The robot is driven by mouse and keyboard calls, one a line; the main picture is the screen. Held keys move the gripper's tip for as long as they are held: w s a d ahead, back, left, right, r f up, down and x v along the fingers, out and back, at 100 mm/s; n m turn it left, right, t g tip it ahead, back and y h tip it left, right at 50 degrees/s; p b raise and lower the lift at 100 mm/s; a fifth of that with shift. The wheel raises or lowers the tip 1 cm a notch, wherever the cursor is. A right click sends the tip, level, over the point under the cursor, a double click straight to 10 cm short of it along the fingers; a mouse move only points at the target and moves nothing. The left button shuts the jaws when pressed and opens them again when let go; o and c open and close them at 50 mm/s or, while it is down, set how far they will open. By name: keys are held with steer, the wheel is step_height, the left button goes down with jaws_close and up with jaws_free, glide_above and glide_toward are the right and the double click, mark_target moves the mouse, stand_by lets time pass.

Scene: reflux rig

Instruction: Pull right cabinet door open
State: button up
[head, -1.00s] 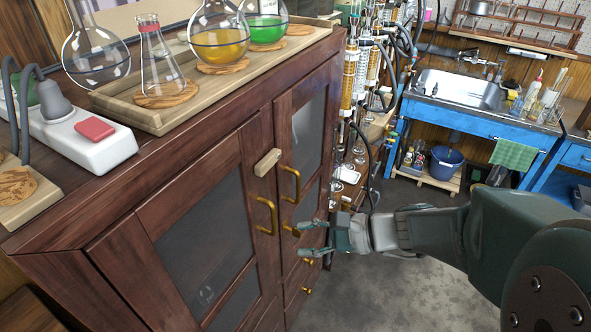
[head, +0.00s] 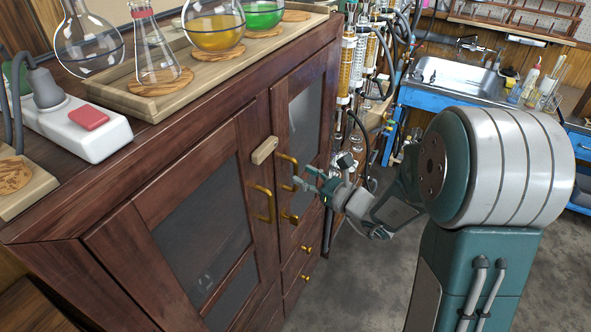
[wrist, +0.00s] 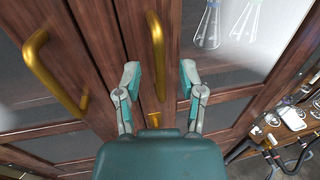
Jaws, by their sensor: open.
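The right cabinet door (head: 306,115) is dark wood with a glass pane and looks closed. In the wrist view, the right handle (wrist: 157,50) lies between the two open fingertips of my gripper (wrist: 160,74), with one finger on each side. I cannot tell whether either finger touches it. The left door (head: 205,225) also looks closed. Its brass handle (head: 270,207) is left of my gripper and shows in the wrist view (wrist: 50,75).
Flasks on a tray (head: 150,105) and a white power strip (head: 85,130) stand on the cabinet top. Glassware racks (head: 360,65) stand just right of the cabinet. Grey floor (head: 350,285) is free in front.

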mark_target(296, 193)
steer(key=shift+x, duration=1.65)
steer(key=c, duration=0.7)
jaws_close()
steer(key=shift+s+d, duration=0.1)
